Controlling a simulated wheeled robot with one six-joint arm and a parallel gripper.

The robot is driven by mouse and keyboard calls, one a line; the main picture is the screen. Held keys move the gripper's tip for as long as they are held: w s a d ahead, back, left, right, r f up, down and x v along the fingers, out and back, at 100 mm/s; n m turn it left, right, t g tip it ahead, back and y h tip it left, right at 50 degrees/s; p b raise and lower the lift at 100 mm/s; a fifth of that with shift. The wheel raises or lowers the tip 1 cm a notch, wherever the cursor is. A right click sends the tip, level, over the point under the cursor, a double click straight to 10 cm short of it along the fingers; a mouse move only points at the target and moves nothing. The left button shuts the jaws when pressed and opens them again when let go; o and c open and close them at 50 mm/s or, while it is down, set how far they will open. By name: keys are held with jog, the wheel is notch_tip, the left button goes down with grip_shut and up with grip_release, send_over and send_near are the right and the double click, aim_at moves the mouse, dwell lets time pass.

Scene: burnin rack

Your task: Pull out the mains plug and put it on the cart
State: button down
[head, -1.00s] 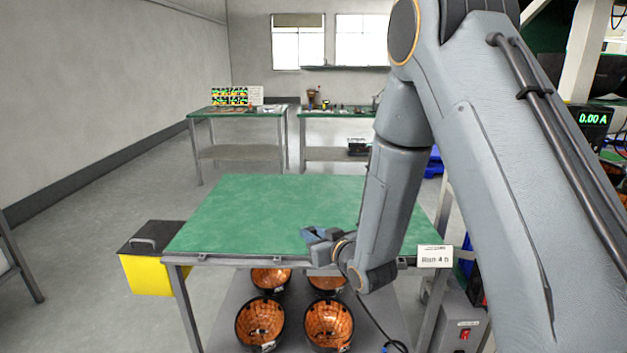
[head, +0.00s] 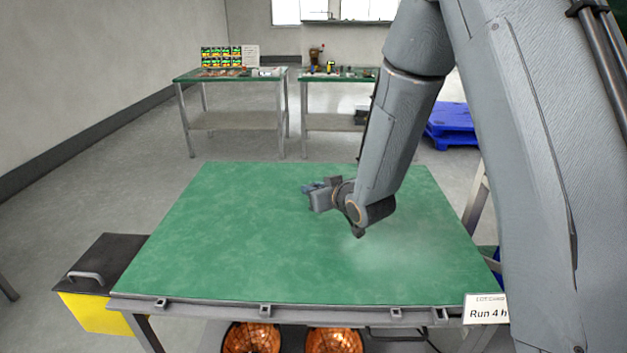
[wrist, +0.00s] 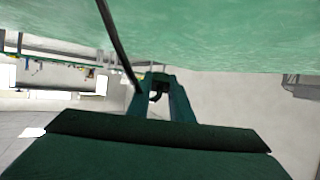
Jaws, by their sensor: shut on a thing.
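The cart (head: 235,235) is a table with a green top and a metal front rail. My gripper (head: 313,191) is over the middle of the top, toward the back. In the wrist view the gripper (wrist: 160,90) is shut on a small dark piece, the mains plug (wrist: 160,84), between the fingertips. A black cable (wrist: 117,45) runs up past the fingers. In the head view the plug is too small and hidden to make out. I cannot tell whether it touches the green top. The mains socket is not in view.
A yellow bin with a dark lid (head: 95,265) stands at left. A Run 4 h card (head: 487,310) hangs at the front right corner. Two benches (head: 230,75) and a blue pallet (head: 452,122) stand behind. The green top looks clear.

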aim_at(314, 214)
jog(key=shift+w+f+b, duration=0.1)
jog(key=shift+f+b, duration=0.4)
jog(key=shift+f, duration=0.25)
jog(key=shift+f+b, duration=1.45)
jog(key=shift+f, duration=0.5)
jog(key=c, duration=1.5)
grip_release()
jog(key=v, duration=0.8)
jog(key=shift+f, duration=0.1)
